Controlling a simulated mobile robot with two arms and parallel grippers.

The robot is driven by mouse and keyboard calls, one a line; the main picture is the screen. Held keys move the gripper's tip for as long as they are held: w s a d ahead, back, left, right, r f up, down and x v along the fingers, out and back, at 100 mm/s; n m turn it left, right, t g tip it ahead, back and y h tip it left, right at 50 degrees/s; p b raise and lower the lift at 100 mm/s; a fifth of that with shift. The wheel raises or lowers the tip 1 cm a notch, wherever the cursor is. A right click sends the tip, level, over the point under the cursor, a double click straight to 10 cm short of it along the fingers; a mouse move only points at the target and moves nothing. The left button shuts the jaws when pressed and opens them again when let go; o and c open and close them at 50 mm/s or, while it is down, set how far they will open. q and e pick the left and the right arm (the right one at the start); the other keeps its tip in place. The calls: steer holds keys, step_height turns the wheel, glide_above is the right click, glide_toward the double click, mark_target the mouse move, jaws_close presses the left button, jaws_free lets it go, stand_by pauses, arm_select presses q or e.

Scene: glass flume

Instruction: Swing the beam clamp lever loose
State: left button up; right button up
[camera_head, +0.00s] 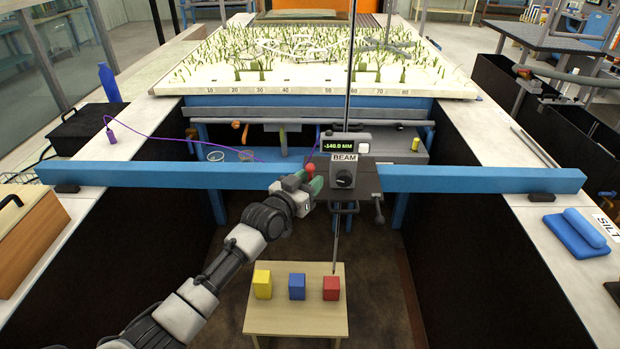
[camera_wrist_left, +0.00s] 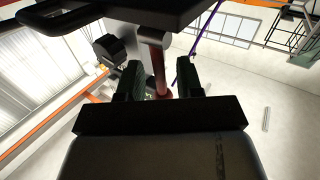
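A blue beam (camera_head: 480,180) spans the flume from wall to wall. A box labelled BEAM (camera_head: 345,160), with a display reading -140.0 MM and a black knob, sits on it. The red-tipped clamp lever (camera_head: 310,168) is just left of this box. My left gripper (camera_head: 312,184) is at the lever, its green fingers just below the red tip. In the left wrist view the red lever (camera_wrist_left: 157,68) stands between the two parted fingers (camera_wrist_left: 160,85), with a gap at least on its right. Contact is not clear. My right gripper is out of view.
A small wooden table (camera_head: 296,318) below carries a yellow block (camera_head: 262,284), a blue block (camera_head: 297,287) and a red block (camera_head: 331,288). A thin vertical rod (camera_head: 349,70) rises by the box. A purple cable (camera_head: 150,142) runs behind the beam.

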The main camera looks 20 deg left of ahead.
arm_select(q)
steer(key=shift+w+d, duration=0.15)
steer(key=shift+w, duration=0.15)
jaws_close()
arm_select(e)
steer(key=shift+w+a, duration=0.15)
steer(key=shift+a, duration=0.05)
